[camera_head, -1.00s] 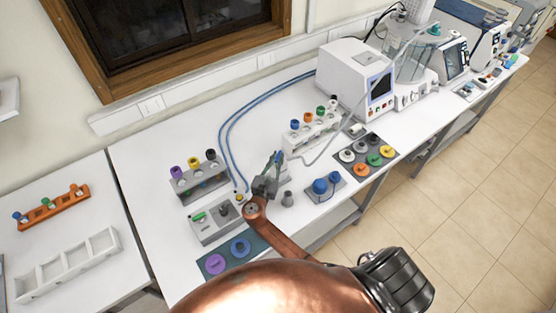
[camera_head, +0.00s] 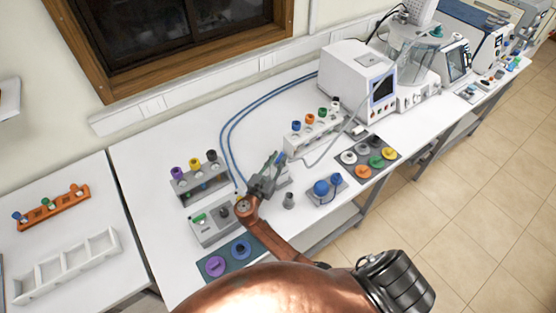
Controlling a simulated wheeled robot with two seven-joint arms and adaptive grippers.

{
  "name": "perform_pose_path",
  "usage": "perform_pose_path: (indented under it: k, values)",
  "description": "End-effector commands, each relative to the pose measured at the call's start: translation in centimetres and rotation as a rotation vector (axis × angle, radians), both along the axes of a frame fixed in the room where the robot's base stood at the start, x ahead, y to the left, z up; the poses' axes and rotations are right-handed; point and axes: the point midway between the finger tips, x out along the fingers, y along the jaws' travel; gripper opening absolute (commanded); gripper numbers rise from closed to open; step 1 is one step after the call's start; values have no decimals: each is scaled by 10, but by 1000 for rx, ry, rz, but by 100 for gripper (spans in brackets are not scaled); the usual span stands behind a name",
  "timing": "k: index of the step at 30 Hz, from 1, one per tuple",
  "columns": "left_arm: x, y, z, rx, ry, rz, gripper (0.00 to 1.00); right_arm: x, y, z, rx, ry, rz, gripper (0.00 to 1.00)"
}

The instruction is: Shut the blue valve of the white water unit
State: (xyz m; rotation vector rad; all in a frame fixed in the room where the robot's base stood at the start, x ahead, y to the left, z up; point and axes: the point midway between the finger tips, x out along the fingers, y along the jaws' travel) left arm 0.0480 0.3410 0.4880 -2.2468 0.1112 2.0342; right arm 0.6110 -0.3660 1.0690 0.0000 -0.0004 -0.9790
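My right gripper (camera_head: 267,178), dark grey on a copper arm, is over the middle of the bench, pointing away toward the back. A small blue part (camera_head: 279,158) shows at its fingertips and may be the blue valve; I cannot tell whether they touch. A pale block (camera_head: 284,176) beside and under the fingers is mostly hidden; I cannot tell whether it is the water unit. The finger gap is too small to read. A larger white machine (camera_head: 348,76) with a screen stands at the back right, with blue hoses (camera_head: 238,122) running from it. My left gripper is not in view.
A grey-white box (camera_head: 213,226) with a green part lies left of my gripper. A rack with capped bottles (camera_head: 202,183) and a white rack (camera_head: 316,136) stand near. Blue knobs (camera_head: 321,187) and a grey weight (camera_head: 288,201) are to the right. Bench is clear behind the hoses.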

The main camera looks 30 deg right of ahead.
Motion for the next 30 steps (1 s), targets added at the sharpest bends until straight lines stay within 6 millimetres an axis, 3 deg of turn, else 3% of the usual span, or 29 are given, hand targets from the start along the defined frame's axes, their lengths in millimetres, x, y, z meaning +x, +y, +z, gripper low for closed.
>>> perform_pose_path:
  k: [14,30]
  values:
    - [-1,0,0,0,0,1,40,-3,5,-1,2,1,0,29]
    - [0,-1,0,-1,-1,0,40,-42,62,-1,1,0,1,29]
